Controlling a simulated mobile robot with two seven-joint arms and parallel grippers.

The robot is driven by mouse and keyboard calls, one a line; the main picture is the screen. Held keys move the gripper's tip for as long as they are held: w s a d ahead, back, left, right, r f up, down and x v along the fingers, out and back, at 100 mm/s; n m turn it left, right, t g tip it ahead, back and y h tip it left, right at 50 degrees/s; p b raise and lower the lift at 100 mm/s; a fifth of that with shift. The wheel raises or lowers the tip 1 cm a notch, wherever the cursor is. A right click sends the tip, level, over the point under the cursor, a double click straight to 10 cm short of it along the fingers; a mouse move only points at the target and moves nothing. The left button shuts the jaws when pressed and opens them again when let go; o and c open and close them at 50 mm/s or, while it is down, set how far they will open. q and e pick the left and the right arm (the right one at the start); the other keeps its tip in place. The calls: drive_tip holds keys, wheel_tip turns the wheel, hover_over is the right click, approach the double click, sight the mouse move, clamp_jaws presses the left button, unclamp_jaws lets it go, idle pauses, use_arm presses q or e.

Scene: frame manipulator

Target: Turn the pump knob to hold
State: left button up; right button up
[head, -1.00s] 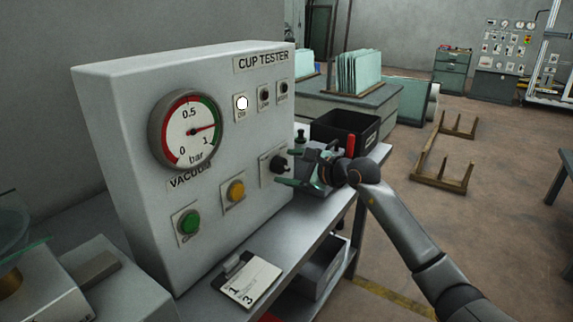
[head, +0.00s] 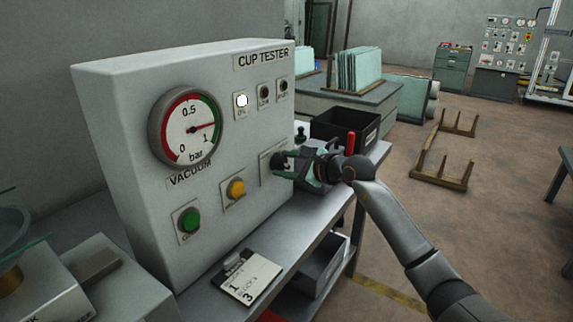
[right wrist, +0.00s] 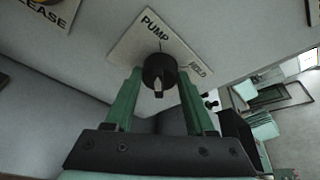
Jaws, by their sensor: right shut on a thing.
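The pump knob (right wrist: 158,72) is a round black knob with a pale pointer, on a white plate marked PUMP (right wrist: 135,48) on the tester's front. In the right wrist view the pointer faces down the picture, away from the smaller word at the plate's right. My right gripper (head: 280,167) is at the knob at the panel's lower right and largely hides it in the head view. Its green fingers (right wrist: 156,88) are shut on the knob, one on each side. My left gripper is not in view.
The grey cup tester (head: 130,100) carries a vacuum gauge (head: 187,128), a green button (head: 189,221), a yellow button (head: 236,189) and a lit white lamp (head: 241,101). A tag (head: 251,277) lies on the bench in front. A black bin (head: 345,128) stands behind the gripper.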

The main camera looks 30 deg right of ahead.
clamp_jaws()
